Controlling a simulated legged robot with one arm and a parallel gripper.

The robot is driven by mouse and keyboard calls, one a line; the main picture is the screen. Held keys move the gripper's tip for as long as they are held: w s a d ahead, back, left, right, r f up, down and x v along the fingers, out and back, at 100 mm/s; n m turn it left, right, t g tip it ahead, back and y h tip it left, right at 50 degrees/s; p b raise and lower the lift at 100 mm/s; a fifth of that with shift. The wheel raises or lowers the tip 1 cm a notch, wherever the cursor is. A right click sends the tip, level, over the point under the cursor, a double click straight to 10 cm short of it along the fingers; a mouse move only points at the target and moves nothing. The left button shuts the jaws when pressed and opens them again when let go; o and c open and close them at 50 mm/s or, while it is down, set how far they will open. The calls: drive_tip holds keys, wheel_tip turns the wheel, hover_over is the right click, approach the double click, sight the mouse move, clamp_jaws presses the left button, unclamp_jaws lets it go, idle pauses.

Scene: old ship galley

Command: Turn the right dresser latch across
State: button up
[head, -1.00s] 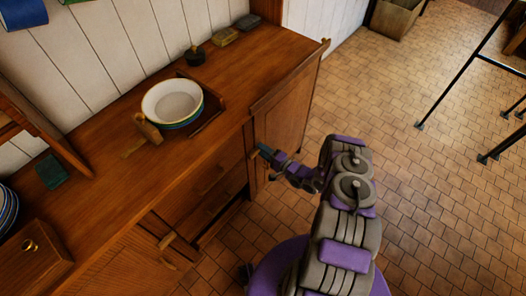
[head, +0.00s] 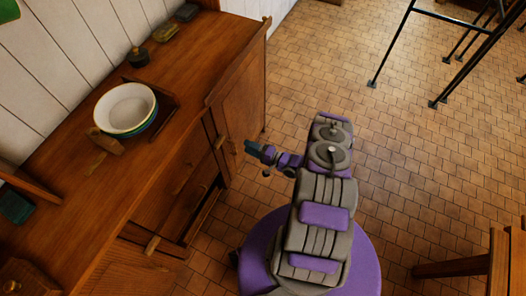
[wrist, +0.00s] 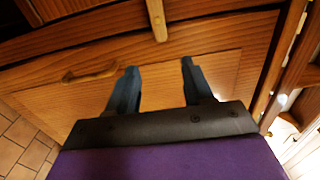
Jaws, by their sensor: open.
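The wooden dresser (head: 110,185) stands at the left in the head view. Its right latch (head: 220,142) is a small light wooden bar at the left edge of the right door (head: 243,108). In the wrist view the latch (wrist: 157,20) appears as a short bar at the top centre, crossing a seam, beyond my fingertips. My gripper (head: 250,147) is just right of the latch in the head view, pointing toward the dresser. The wrist view shows both fingers (wrist: 158,66) apart, with nothing between them. The latch looks apart from the fingers.
A bar handle (wrist: 90,72) is left of my fingers in the wrist view. A white bowl (head: 125,108) sits on the dresser top. Another wooden latch (head: 152,245) is lower left. Dark metal legs (head: 390,45) stand at the upper right; tiled floor (head: 420,160) is open between.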

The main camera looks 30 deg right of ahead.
drive_tip(key=v, duration=0.6)
idle(0.5)
